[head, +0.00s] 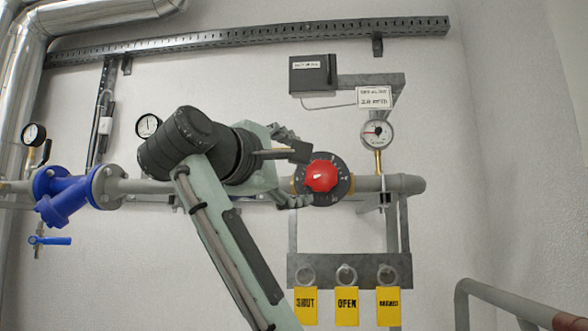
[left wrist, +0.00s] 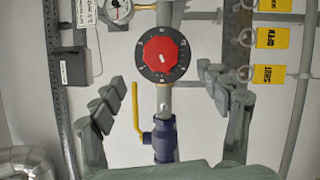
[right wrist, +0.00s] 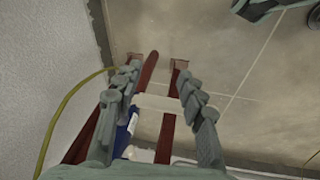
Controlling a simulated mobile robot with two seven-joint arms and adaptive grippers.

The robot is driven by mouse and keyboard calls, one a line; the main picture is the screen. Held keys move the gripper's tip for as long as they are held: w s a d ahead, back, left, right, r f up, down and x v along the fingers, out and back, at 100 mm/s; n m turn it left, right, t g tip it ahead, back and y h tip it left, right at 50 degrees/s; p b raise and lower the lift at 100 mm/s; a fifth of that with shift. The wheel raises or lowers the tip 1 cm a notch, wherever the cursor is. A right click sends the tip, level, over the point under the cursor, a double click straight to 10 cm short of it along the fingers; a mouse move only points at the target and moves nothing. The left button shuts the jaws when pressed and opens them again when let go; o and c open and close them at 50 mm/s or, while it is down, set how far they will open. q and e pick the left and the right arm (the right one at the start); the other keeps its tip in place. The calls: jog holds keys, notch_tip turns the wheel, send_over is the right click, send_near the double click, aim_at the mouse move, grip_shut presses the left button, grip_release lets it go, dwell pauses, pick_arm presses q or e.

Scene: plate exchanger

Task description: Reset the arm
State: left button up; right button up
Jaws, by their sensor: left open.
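My left arm reaches across the head view. My left gripper (head: 292,172) is beside the red knob (head: 321,176) on its black round dial, on the pipe. In the left wrist view my left gripper (left wrist: 160,80) is open, with its fingers wide apart. The red knob (left wrist: 161,54) shows between and beyond the fingertips, with clear room on both sides. In the right wrist view my right gripper (right wrist: 157,75) has its fingers apart over the floor, with nothing seen between the tips. It is not in the head view.
A blue valve with a yellow lever (left wrist: 135,106) sits near the dial. A gauge (head: 377,133) stands above the pipe. Yellow tags (head: 347,305) hang on a rack below. Red-brown bars (right wrist: 167,125) lie beyond my right gripper. A railing (head: 510,300) is at lower right.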

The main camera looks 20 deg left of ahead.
pick_arm(q)
jog(key=shift+s, duration=0.3)
jog(key=w+a+f+m+g+y, duration=0.15)
jog(key=w+f, duration=0.35)
jog(key=f, duration=0.7)
jog(key=w+a+f+m+g+y, duration=0.1)
jog(key=w+f+m+g, duration=0.35)
jog(key=f, duration=0.75)
jog(key=s+a+f+m+g, duration=0.1)
jog(key=s+f+m+g, duration=0.15)
jog(key=f, duration=1.65)
jog(key=s+a+f+m+g, duration=0.1)
jog(key=a+f+m, duration=0.15)
jog(key=f, duration=1.55)
jog(key=s+f+m+g, duration=0.6)
jog(key=s+f+m, duration=0.3)
jog(key=s+f, duration=2)
jog(key=shift+s+f+y, duration=0.25)
jog(key=shift+s+y, duration=0.1)
jog(key=shift+s, duration=0.2)
